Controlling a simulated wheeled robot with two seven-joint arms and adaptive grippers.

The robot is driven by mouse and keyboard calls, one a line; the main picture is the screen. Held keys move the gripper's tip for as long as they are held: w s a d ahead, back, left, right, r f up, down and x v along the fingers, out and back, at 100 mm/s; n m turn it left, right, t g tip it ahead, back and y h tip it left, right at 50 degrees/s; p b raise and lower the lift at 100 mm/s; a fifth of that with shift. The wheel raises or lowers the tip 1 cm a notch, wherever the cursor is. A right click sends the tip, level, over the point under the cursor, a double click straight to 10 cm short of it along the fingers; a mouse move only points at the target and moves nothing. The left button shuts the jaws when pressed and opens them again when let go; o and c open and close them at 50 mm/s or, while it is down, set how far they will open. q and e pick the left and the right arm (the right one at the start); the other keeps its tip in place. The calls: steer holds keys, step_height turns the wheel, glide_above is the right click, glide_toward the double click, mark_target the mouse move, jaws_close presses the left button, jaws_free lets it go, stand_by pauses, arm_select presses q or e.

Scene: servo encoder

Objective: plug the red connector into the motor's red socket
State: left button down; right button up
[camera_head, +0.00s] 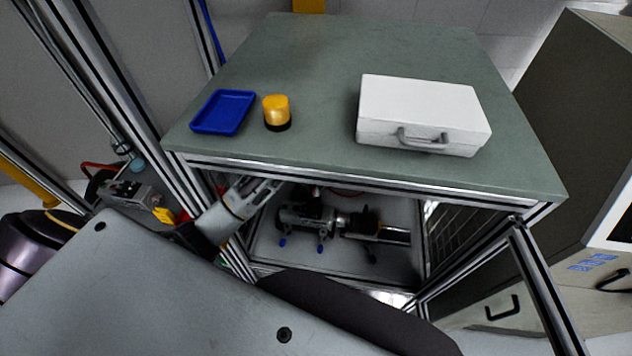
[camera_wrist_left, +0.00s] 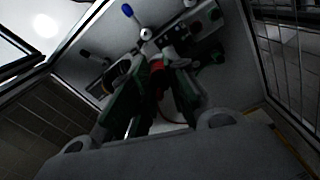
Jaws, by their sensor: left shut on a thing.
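My left gripper (camera_head: 314,190) reaches under the table top into the dim lower bay. In the left wrist view its two dark green fingers (camera_wrist_left: 155,78) are closed around a small red piece, which looks like the red connector (camera_wrist_left: 157,65). The motor (camera_head: 376,231), a dark body with a silver end, lies in the bay to the right of the gripper. In the wrist view dark hardware lies just beyond the fingertips. I cannot make out the red socket, or whether the connector touches it. My right gripper is not in view.
Blue-tipped clamp levers (camera_head: 320,248) stand by the motor. The table top (camera_head: 300,50) roofs the bay, and metal frame posts (camera_head: 535,285) bound it. On top are a blue tray (camera_head: 222,112), a yellow-black cylinder (camera_head: 277,112) and a white case (camera_head: 420,105).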

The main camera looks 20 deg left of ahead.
arm_select(q)
steer(key=shift+s+d+r+n, duration=0.1)
steer(key=shift+s+n, duration=0.15)
steer(key=shift+n, duration=0.05)
steer(key=shift+s+d+r, duration=0.15)
steer(key=shift+s, duration=0.15)
